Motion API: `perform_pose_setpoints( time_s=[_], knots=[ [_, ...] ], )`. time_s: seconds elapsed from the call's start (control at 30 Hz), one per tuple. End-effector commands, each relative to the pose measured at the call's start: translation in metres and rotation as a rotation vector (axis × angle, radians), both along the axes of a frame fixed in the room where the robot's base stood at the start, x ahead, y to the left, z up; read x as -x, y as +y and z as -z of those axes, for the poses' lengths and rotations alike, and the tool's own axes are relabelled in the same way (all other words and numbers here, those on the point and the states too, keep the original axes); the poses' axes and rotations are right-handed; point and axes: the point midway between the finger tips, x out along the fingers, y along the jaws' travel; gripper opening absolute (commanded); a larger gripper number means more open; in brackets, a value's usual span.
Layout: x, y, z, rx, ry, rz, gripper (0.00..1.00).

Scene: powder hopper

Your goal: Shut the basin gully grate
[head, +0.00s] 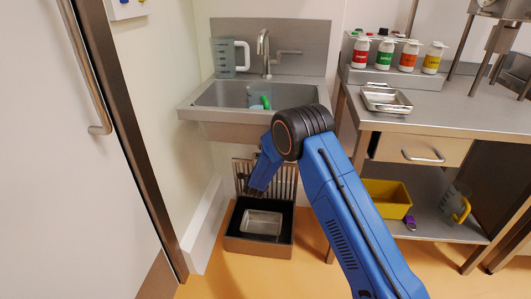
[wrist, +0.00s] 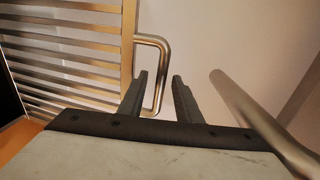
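The gully grate (head: 283,178) is a barred metal panel standing up, tilted open, at the back of a dark gully box (head: 259,247) on the floor under the basin. In the wrist view the grate (wrist: 68,48) fills the upper left, with a bent metal loop handle (wrist: 163,60) on its side. My gripper (wrist: 161,85) is open. Its two dark fingers point toward the handle, whose lower part shows between them, nearer the left finger. Whether either finger touches it, I cannot tell. In the head view my gripper (head: 247,192) is in front of the grate, partly hiding it.
A metal tray (head: 261,223) sits in the gully box. The steel basin (head: 225,95) is above. A metal pipe (wrist: 262,122) runs close right of my gripper. A workbench (head: 440,115) with a yellow bin (head: 388,196) below stands right; a white door (head: 65,180) stands left.

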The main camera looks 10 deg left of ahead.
Motion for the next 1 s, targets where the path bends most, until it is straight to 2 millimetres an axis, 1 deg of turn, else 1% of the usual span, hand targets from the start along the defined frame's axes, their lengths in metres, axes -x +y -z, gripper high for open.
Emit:
perform_pose_setpoints(
  time_s=[0.03,0.1,0.3,0.5,0.77,0.8,0.9,1.0],
  knots=[
    [-0.010,0.000,0.001,-0.001,-0.002,0.001,0.31],
    [-0.021,-0.001,0.002,0.000,-0.002,0.000,0.31],
    [-0.044,-0.002,0.004,-0.001,-0.002,0.001,0.31],
    [-0.053,-0.001,0.006,0.000,0.000,0.000,0.31],
    [-0.054,-0.001,0.005,0.000,0.000,-0.001,0.31],
    [-0.054,-0.001,0.005,0.000,0.000,0.000,0.21],
    [-0.054,-0.001,0.005,0.000,0.000,-0.001,0.00],
    [-0.054,-0.001,0.005,0.000,0.000,0.000,0.00]
  ],
)
